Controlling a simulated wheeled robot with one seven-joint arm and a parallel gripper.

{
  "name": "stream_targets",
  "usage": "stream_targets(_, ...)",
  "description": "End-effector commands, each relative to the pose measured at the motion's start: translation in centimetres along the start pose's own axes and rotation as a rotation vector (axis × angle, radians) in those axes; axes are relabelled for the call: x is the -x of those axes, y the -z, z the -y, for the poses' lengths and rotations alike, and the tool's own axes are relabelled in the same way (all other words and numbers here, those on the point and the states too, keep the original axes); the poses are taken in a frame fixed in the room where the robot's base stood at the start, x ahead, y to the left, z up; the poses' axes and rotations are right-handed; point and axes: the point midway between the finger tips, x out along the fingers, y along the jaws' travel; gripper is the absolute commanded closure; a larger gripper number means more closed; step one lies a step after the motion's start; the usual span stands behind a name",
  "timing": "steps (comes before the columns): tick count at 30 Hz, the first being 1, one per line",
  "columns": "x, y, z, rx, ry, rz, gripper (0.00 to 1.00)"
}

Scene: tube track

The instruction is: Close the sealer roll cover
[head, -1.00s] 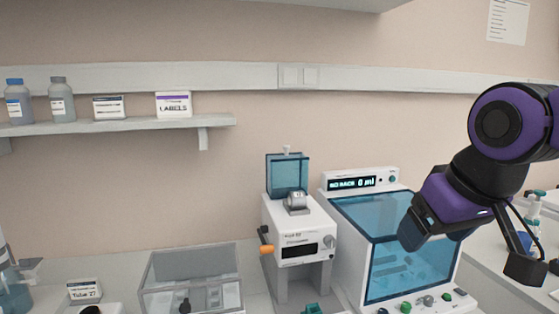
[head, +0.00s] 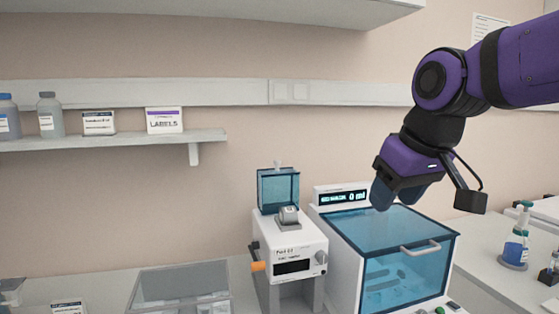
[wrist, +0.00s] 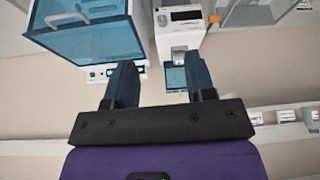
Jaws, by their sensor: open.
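The sealer (head: 285,262) is a white machine with a display, a knob and an orange-handled lever (head: 258,266). Its roll cover (head: 278,188) is a blue see-through piece with a small knob on top. It stands raised at the back, behind the grey roll part (head: 287,214). The roll cover also shows in the wrist view (wrist: 177,78), seen upside down beyond the fingers. My gripper (head: 398,193) is open and empty, in the air to the right of the cover and apart from it. In the wrist view my gripper (wrist: 158,64) has its two fingers spread wide.
A large blue-glazed cabinet (head: 405,262) with a bar handle stands right of the sealer, below my gripper. A clear box (head: 180,288) stands to its left. A wall shelf (head: 150,138) with bottles and boxes is above left. An overhead cabinet (head: 215,15) spans the top.

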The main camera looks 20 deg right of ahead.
Motion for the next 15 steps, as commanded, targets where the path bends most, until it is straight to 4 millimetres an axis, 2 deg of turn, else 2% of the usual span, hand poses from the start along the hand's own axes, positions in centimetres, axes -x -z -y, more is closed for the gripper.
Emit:
stream_targets(1, 0.2, 2.0, -0.1, 0.019, 0.009, 0.008, 0.50)
stream_targets(3, 0.6, 4.5, -0.2, 0.049, 0.021, 0.014, 0.50)
stream_targets(9, 0.9, 11.6, -0.4, 0.136, 0.059, 0.031, 0.50)
stream_targets(15, 0.2, 18.5, -0.6, 0.226, 0.099, 0.042, 0.50)
